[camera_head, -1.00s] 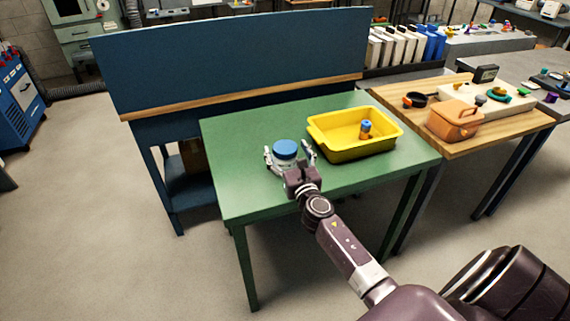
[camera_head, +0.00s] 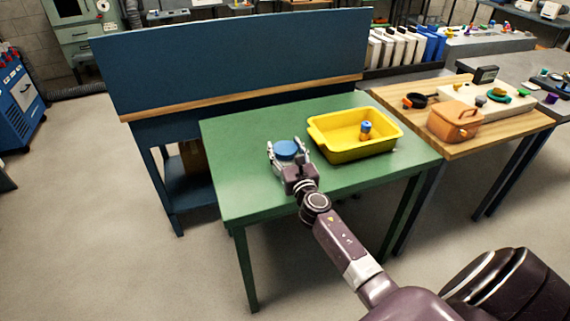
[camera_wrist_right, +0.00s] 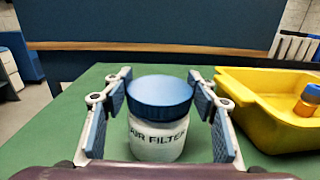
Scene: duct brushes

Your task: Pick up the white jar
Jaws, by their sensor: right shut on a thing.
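The white jar (camera_wrist_right: 158,142) has a blue lid (camera_wrist_right: 160,92) and the words "AIR FILTER" on its front. It is upright on the green table (camera_head: 245,190). In the head view mostly its blue lid (camera_head: 287,149) shows, with the body partly hidden by my right gripper (camera_head: 288,156). The right gripper also shows in the wrist view (camera_wrist_right: 160,105), with one finger on each side of the jar around lid height. My left gripper is not in view.
A yellow bin (camera_head: 330,148) stands just right of the jar, holding a small orange and blue bottle (camera_head: 365,131). A blue panel (camera_head: 230,60) rises behind the table. A wooden table (camera_head: 500,138) with an orange case (camera_head: 455,123) adjoins on the right. The green table's left side is clear.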

